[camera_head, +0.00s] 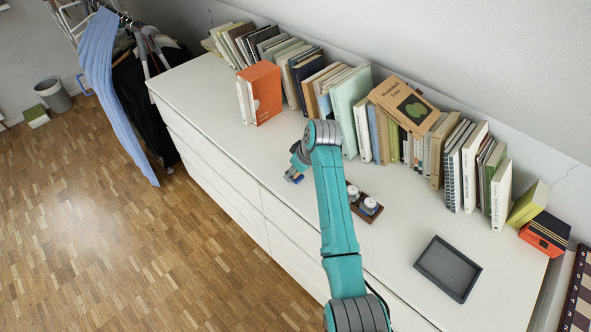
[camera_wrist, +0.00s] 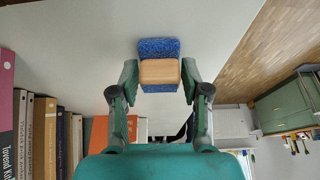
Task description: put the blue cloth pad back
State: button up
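The blue cloth pad (camera_wrist: 158,47) has a pale wooden block (camera_wrist: 160,72) on its near side, in the middle of the wrist view. The two fingers of my gripper (camera_wrist: 160,78) stand against the left and right sides of the block, with no clear gap. In the head view my gripper (camera_head: 297,168) is over the dresser's front edge, with a bit of blue (camera_head: 293,178) at its tip. The pad's underside is hidden. A dark shallow tray (camera_head: 447,268) lies empty on the right part of the dresser top.
The white dresser top (camera_head: 215,105) has a long row of books (camera_head: 350,105) along the wall. An orange box-like book (camera_head: 262,92) stands out from the row. A brown holder with white-topped jars (camera_head: 365,203) sits just right of my arm. Room around the tray is clear.

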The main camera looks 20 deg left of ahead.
jog(key=shift+o, duration=0.7)
jog(key=shift+r, duration=0.2)
jog(key=v, duration=1.2)
jog(key=shift+s+f, duration=0.1)
